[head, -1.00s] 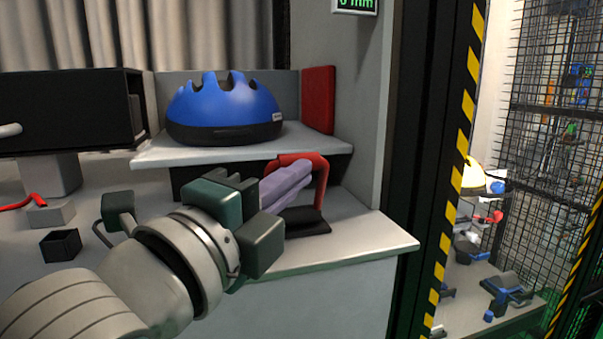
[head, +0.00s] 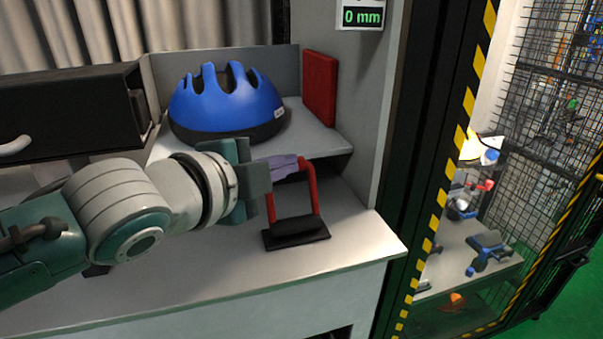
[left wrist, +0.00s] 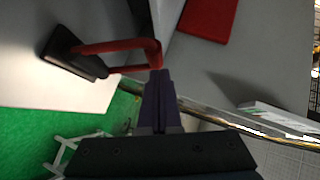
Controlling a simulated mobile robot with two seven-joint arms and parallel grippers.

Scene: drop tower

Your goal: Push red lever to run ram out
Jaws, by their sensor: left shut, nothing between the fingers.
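The red lever (head: 312,192) is a U-shaped red handle on a black base (head: 297,233), on the lower grey counter. It stands up from its base, and its top bar is partly hidden by my left gripper's fingers. My left gripper (head: 296,161) is shut and empty, its purple fingers at the lever's top. In the left wrist view, the fingertips (left wrist: 158,76) lie close to the near end of the lever (left wrist: 115,46); I cannot tell whether they touch. A display (head: 362,17) above reads 0 mm. The ram is not clearly seen. My right gripper is not in view.
A blue helmet (head: 228,103) sits on the raised shelf (head: 318,140) behind the lever, beside a red pad (head: 320,88). A black box (head: 70,112) is at the left. A striped post (head: 452,170) and mesh cage stand right. The counter front is clear.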

